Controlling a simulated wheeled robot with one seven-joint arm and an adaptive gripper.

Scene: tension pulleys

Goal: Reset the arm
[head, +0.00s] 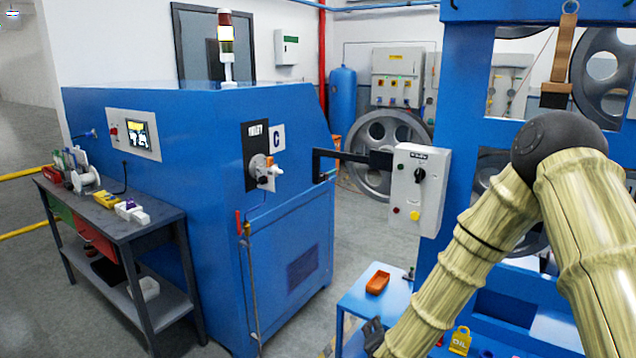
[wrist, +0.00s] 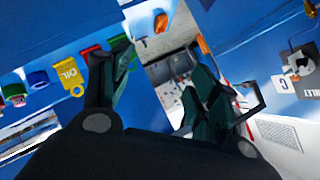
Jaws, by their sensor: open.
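My gripper (wrist: 160,75) is open in the wrist view, its two dark fingers spread apart with nothing between them. In the head view my gripper (head: 375,335) shows only partly, low in the picture at the end of my bamboo-textured arm. It is beside the small blue bench (head: 372,303). My arm is bent, with its dark round joint high at the right and the forearm reaching down and left.
An orange tray (head: 377,282) sits on the bench, and a yellow oil can (head: 460,341) stands right of my forearm. A grey control box (head: 417,190) juts out left of my elbow. A blue machine (head: 200,200) and a workbench (head: 150,226) fill the left. Grey floor shows between the machines.

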